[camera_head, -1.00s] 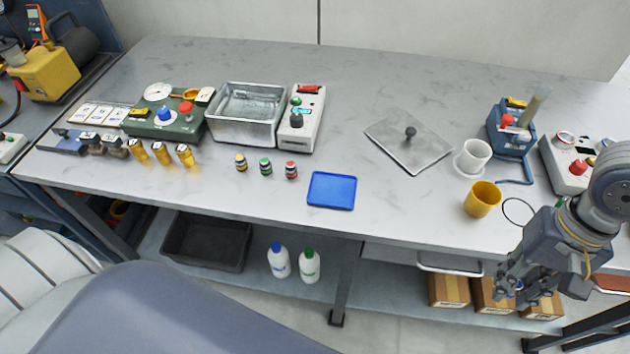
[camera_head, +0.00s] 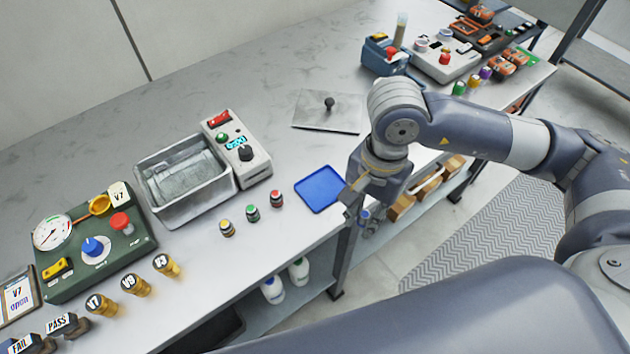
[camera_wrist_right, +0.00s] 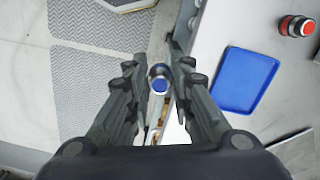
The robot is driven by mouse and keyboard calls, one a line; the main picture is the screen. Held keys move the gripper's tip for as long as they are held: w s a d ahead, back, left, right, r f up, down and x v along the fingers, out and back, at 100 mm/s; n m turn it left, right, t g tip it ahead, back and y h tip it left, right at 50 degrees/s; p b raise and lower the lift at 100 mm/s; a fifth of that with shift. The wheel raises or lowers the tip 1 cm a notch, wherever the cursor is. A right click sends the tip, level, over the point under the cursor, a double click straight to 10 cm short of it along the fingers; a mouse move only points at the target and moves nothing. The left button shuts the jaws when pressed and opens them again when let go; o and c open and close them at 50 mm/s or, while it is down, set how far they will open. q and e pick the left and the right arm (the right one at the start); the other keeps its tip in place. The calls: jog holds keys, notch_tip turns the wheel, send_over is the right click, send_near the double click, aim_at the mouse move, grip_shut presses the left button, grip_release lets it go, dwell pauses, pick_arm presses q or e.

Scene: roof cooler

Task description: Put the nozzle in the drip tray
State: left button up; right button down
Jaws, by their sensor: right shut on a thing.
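The nozzle, a small metal piece with a blue end (camera_wrist_right: 160,82), sits between the fingertips of my right gripper (camera_wrist_right: 158,78), which is shut on it. In the head view my right gripper (camera_head: 362,215) hangs at the table's front edge, just right of the drip tray, and partly hides the nozzle. The drip tray (camera_head: 319,188) is a flat blue tray on the table near the front edge, empty. In the right wrist view the tray (camera_wrist_right: 243,82) lies to the right of the gripper, apart from it. My left gripper is not in view.
Several small capped bottles (camera_head: 251,213) stand left of the tray. Behind them are a metal basin (camera_head: 190,215) and a white control box (camera_head: 238,147). A grey plate with a knob (camera_head: 328,118) lies beyond the tray. White bottles (camera_head: 272,289) stand on the lower shelf.

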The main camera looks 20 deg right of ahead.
jog(key=s+m+p, duration=0.2)
jog(key=m, duration=0.4)
jog(key=m+p, duration=0.4)
jog(key=p, duration=0.2)
send_over(320, 189)
jog(key=shift+s+d+f+t+y, duration=0.1)
jog(key=shift+d+f+t+y, duration=0.15)
jog(key=shift+t+y, duration=0.15)
notch_tip(320, 189, down, 3)
jog(key=shift+r+p, duration=0.1)
jog(key=shift+p, duration=0.8)
jog(key=shift+f, duration=0.3)
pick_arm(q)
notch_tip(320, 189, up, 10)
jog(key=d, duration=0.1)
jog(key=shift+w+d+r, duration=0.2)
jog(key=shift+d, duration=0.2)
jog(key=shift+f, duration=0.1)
pick_arm(e)
jog(key=shift+f, duration=0.15)
